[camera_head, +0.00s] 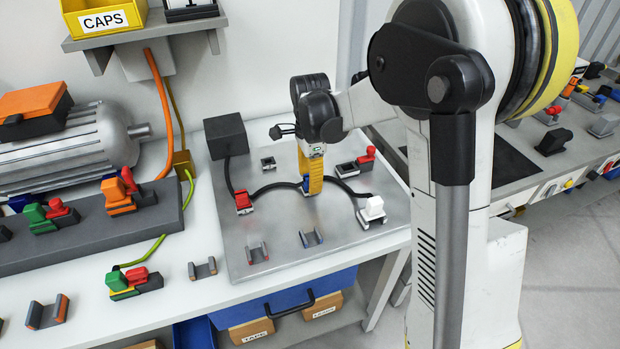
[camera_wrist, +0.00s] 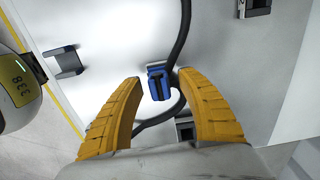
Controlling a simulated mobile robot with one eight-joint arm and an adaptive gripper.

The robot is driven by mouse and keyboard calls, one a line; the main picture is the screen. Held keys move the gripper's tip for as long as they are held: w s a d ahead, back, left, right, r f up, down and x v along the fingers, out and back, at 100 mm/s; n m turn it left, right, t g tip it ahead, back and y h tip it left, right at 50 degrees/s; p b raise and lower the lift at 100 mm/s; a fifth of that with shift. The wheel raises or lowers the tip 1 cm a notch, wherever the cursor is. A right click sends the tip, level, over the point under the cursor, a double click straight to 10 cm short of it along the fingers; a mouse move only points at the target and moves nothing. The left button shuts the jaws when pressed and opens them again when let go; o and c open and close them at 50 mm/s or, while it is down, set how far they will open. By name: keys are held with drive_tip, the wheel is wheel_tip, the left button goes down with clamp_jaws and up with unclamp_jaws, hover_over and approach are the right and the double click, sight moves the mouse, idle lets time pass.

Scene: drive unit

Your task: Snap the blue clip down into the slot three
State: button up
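The blue clip (camera_head: 306,187) is near the middle of the grey metal plate (camera_head: 285,218), on the black cable. In the wrist view the blue clip (camera_wrist: 158,84) lies between my fingertips, with a pale holder showing at its far end. I cannot tell how deep it sits. My gripper (camera_head: 309,192) points down over it, and in the wrist view its two yellow fingers (camera_wrist: 160,78) stand apart, with a gap on each side of the clip. No slot number is readable. In the head view the yellow finger hides part of the clip and holder.
A red clip (camera_head: 243,201) and a white clip (camera_head: 373,211) stand left and right along the cable. Empty brackets (camera_head: 257,253) and (camera_head: 311,238) are at the plate's front. A dark box (camera_head: 226,136) stands at the back left. Small dark holders (camera_head: 268,163) are behind.

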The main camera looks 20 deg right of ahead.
drive_tip(key=shift+r, duration=0.1)
wheel_tip(320, 180, up, 17)
drive_tip(key=p, duration=0.4)
idle(0.4)
drive_tip(key=shift+s, duration=0.1)
